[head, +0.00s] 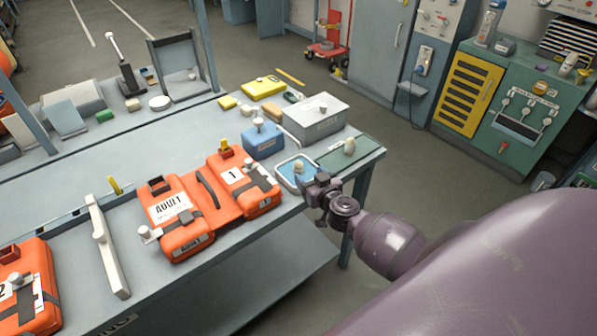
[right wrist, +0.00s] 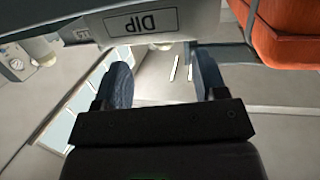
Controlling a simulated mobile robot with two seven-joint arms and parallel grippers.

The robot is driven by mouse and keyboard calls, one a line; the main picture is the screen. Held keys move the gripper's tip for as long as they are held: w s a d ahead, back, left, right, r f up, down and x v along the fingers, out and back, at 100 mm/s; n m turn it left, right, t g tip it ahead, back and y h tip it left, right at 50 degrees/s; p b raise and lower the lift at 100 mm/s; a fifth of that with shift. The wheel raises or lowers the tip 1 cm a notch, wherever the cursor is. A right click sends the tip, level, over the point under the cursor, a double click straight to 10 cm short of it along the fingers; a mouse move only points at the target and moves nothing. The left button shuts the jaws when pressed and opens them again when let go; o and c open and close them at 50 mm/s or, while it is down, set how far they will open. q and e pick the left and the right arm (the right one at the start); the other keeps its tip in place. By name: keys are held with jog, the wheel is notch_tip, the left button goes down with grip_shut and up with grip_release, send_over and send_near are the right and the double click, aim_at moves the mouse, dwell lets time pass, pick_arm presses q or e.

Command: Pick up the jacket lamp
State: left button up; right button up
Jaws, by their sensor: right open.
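My right gripper (head: 318,183) is at the table's front edge, beside the blue dip tray (head: 284,172). In the right wrist view its two fingers (right wrist: 162,78) are apart, with nothing between them. I cannot tell for sure which thing is the jacket lamp. A similar pale piece (head: 349,146) stands on the green-grey panel to the right. Another small pale piece (head: 146,234) is at the left side of the orange jacket marked ADULT (head: 180,232). My left gripper is not in view.
The jacket's other half, marked 1 (head: 259,196), lies left of the gripper, and its orange also shows in the right wrist view (right wrist: 284,32). A blue box (head: 262,141) and a grey box (head: 318,121) stand behind the tray. The table's DIP label (right wrist: 140,22) is close to the fingers.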

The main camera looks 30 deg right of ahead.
aim_at(301, 166)
jog(key=shift+a+r+b+x, duration=0.1)
jog(key=shift+r+b+x, duration=0.1)
jog(key=shift+x, duration=1.1)
jog(key=shift+a+r+b+x, duration=0.1)
jog(key=shift+r+b+x, duration=0.1)
jog(key=shift+x, duration=1.1)
jog(key=shift+w, duration=0.1)
jog(key=c, duration=1.1)
